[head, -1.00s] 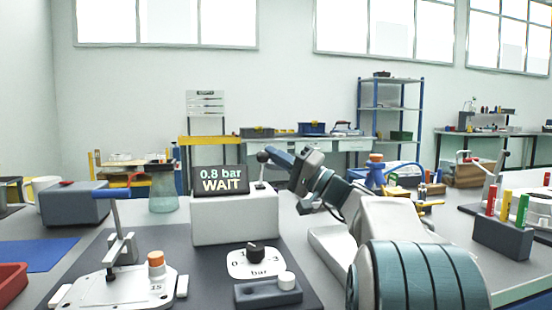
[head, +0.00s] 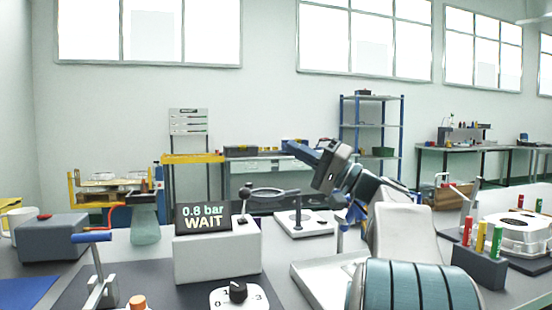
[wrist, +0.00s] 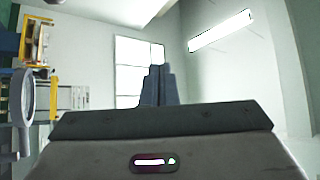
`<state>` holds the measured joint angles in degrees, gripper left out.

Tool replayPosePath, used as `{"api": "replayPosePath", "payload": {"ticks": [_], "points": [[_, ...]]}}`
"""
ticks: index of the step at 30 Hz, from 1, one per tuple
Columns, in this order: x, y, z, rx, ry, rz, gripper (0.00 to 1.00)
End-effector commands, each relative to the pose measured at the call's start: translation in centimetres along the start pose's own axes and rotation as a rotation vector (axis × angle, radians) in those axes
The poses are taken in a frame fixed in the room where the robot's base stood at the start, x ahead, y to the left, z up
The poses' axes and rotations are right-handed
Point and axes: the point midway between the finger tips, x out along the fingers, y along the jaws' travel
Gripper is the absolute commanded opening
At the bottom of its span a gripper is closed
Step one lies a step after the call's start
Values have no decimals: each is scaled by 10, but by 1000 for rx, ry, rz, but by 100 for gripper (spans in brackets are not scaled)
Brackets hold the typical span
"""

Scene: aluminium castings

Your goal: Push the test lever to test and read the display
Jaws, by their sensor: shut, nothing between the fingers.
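The grey-white test box (head: 217,258) stands on a dark mat left of centre. Its dark display (head: 203,218) reads "0.8 bar WAIT". A short black-knobbed test lever (head: 244,193) stands roughly upright on the box top, right of the display. My gripper (head: 287,146) is up and to the right of the lever, clear of it and touching nothing that I can see. In the wrist view its fingers (wrist: 157,86) are together and empty; the lever is not visible there.
A black dial (head: 238,291) sits on a white plate in front of the box. A blue-handled clamp (head: 92,237) stands at left. A round magnifier (head: 268,192) is behind the box. A block with coloured tubes (head: 479,267) is at right.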

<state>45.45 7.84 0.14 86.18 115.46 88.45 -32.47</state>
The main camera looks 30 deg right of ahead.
Motion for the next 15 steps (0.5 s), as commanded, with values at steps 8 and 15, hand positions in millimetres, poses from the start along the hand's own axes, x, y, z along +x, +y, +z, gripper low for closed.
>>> {"api": "replayPosePath", "payload": {"ticks": [8,15], "points": [[-14,-18,-12,1,-1,0,0],[-15,-18,-12,1,-1,-1,0]]}}
